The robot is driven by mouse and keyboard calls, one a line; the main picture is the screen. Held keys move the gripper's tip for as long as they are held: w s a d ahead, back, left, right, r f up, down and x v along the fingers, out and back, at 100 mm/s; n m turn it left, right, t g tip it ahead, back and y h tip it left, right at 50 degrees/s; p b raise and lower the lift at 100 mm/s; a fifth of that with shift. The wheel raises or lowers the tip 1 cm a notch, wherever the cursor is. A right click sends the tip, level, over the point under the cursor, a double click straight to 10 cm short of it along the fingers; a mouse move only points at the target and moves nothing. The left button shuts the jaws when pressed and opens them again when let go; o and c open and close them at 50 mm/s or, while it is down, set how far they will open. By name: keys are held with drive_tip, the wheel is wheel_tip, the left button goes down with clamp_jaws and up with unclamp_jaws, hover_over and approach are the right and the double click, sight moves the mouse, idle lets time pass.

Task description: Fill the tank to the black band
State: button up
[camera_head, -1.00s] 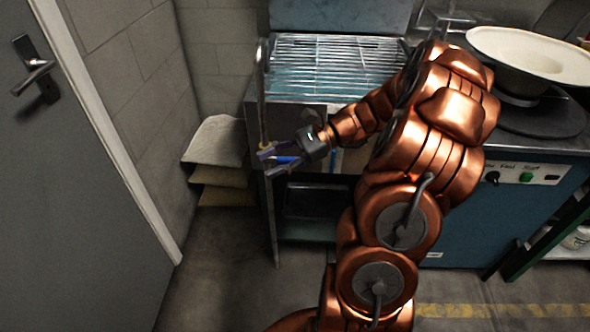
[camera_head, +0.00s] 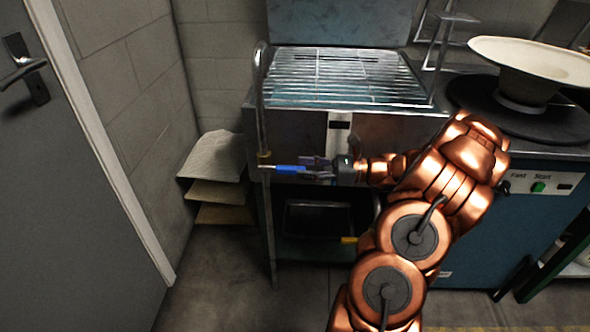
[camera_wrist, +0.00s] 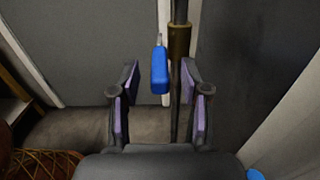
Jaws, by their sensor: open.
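The metal tank (camera_head: 290,125) has a wire rack over its top. A pale upright strip with a dark band (camera_head: 339,124) is on its front; I cannot make out a water level. A bent pipe (camera_head: 261,100) stands at the tank's left corner, with a brass valve (camera_head: 264,158). The blue lever (camera_head: 285,169) points right from the valve; it also shows in the wrist view (camera_wrist: 159,72). My gripper (camera_head: 312,168) is open just right of the lever. In the wrist view, the lever's end lies between and slightly beyond my open fingertips (camera_wrist: 159,78); no contact shows.
Stacked felt-like sheets (camera_head: 215,158) lie left of the tank by the wall. A grey door (camera_head: 80,200) is at far left. A pale hat (camera_head: 530,65) sits on a dark round plate at right, above a blue cabinet with buttons.

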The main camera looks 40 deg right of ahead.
sight(295, 167)
drive_tip(key=shift+x, duration=1.65)
clamp_jaws()
